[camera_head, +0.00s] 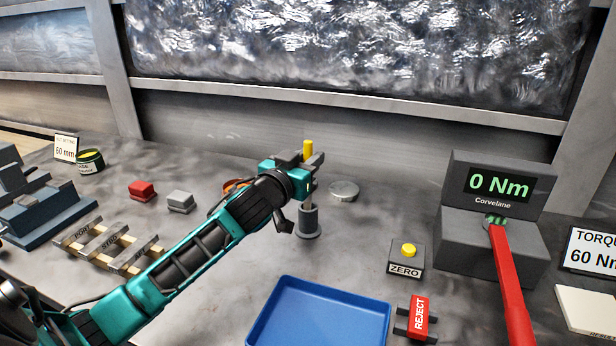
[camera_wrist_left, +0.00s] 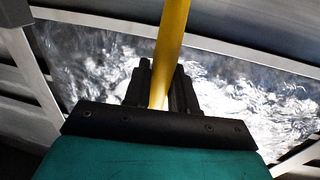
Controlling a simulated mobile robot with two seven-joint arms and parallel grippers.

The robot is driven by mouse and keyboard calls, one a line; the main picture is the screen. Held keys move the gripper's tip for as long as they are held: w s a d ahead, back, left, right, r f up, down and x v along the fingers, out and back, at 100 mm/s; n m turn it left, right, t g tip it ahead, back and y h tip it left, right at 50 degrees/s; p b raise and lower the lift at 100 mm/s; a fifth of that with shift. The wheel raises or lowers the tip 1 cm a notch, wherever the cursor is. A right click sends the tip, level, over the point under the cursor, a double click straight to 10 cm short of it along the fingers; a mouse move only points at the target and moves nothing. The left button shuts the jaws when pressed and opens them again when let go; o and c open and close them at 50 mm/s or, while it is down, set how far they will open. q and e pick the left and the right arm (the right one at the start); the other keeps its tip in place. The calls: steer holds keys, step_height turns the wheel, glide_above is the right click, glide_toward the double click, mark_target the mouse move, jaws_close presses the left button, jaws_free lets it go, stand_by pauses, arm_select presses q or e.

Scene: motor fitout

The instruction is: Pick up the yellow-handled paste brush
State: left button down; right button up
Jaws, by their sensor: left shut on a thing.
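The yellow-handled paste brush (camera_head: 308,148) stands upright at the back middle of the bench. Its yellow handle top shows above my left gripper (camera_head: 301,163), and a paler stem shows below it. My left gripper is shut on the handle. In the left wrist view the yellow handle (camera_wrist_left: 172,45) runs up between the dark fingers (camera_wrist_left: 160,92). Below, the brush lines up with a grey round holder (camera_head: 308,221); its lower end is hidden, and I cannot tell whether it is lifted. My right gripper is not in view.
A blue tray (camera_head: 318,285) lies in front. A flat silver disc (camera_head: 344,190) is right of the holder. A yellow ZERO button (camera_head: 408,250), red REJECT piece (camera_head: 418,316) and torque tester (camera_head: 490,250) with a red wrench (camera_head: 508,275) stand right. Red block (camera_head: 142,190) and grey block (camera_head: 180,201) are left.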

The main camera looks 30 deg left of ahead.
arm_select(q)
step_height(320, 180, up, 15)
stand_by(0.8)
